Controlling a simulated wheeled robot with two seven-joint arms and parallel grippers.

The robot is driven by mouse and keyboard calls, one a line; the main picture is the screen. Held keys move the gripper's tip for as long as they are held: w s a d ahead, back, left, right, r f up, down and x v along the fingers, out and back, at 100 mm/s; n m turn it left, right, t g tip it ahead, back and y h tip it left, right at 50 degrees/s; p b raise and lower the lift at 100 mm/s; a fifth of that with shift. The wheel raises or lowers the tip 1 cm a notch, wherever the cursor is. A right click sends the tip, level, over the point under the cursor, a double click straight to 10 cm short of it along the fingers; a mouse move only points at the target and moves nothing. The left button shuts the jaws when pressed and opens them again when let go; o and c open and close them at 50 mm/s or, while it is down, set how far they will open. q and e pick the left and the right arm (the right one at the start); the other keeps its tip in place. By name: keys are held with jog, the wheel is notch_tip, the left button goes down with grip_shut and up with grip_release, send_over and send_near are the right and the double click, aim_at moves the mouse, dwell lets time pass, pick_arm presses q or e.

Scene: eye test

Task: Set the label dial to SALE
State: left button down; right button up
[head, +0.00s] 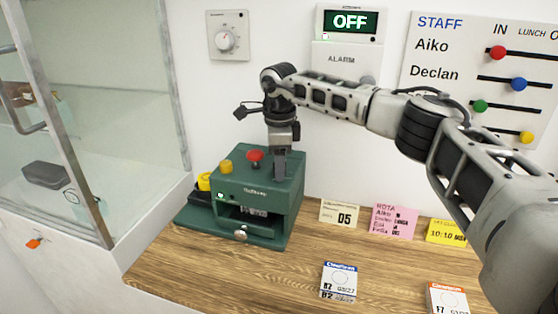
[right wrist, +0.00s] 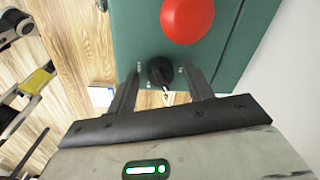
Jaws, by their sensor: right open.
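The green label machine (head: 262,200) stands on the wooden counter, with a red button (head: 255,156) on top. In the right wrist view, a small black dial (right wrist: 160,68) sits on the machine's green face (right wrist: 140,25), near the red button (right wrist: 187,18). A pale pointer shows at the dial's edge; the marks around it are too small to read. My right gripper (head: 280,170) points down at the machine's top right. Its open fingers (right wrist: 163,78) stand on either side of the dial, with gaps visible. The dial is hidden in the head view. My left gripper is out of view.
A yellow knob (head: 226,166) and a silver front knob (head: 241,235) are on the machine. Paper notes (head: 340,213) stand behind, and label packs (head: 339,281) lie in front on the counter (head: 270,275). A glass case (head: 130,90) is at left.

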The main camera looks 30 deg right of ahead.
jog(key=c, duration=1)
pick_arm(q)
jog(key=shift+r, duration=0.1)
